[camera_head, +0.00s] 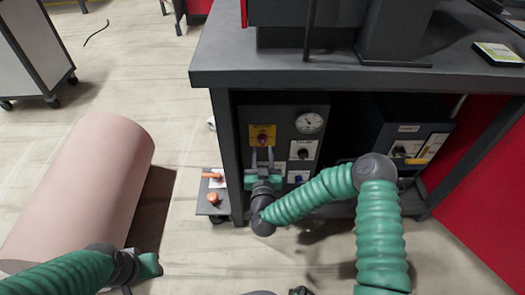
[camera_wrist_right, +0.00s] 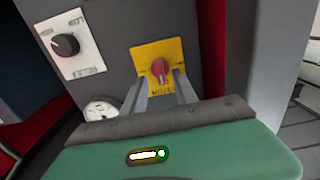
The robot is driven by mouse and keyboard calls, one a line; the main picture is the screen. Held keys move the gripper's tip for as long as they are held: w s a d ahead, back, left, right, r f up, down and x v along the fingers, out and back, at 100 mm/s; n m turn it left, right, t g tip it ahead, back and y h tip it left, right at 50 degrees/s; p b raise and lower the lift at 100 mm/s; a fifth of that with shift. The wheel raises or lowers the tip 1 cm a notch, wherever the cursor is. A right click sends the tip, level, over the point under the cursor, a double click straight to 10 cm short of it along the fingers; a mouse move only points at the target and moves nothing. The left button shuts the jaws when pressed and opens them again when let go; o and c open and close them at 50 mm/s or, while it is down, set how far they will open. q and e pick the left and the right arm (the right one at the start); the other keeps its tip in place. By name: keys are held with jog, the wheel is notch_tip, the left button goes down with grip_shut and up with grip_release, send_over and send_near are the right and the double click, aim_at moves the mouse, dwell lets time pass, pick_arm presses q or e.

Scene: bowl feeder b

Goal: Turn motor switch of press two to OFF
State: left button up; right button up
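A red rotary switch on a yellow plate (camera_head: 263,135) sits at the upper left of the dark control panel under the table. In the right wrist view the red knob (camera_wrist_right: 160,68) points nearly along the fingers; its lettering is too small to read surely. My right gripper (camera_head: 262,160) is just below the switch in the head view. In the wrist view its two fingers (camera_wrist_right: 160,86) are apart, one either side of the knob, with no clear contact. My left gripper (camera_head: 138,267) is at the lower left, away from the panel; its fingers are unclear.
A pressure gauge (camera_head: 309,123) and a white plate with black knob (camera_head: 303,151) are beside the yellow switch. A second control box (camera_head: 405,140) stands to the right. The table edge (camera_head: 350,77) overhangs the panel. A pink cylinder (camera_head: 85,185) lies on the left floor.

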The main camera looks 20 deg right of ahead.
jog(key=b+x, duration=0.1)
jog(key=x, duration=0.2)
jog(key=shift+w, duration=0.1)
jog(key=shift+c, duration=0.3)
grip_shut()
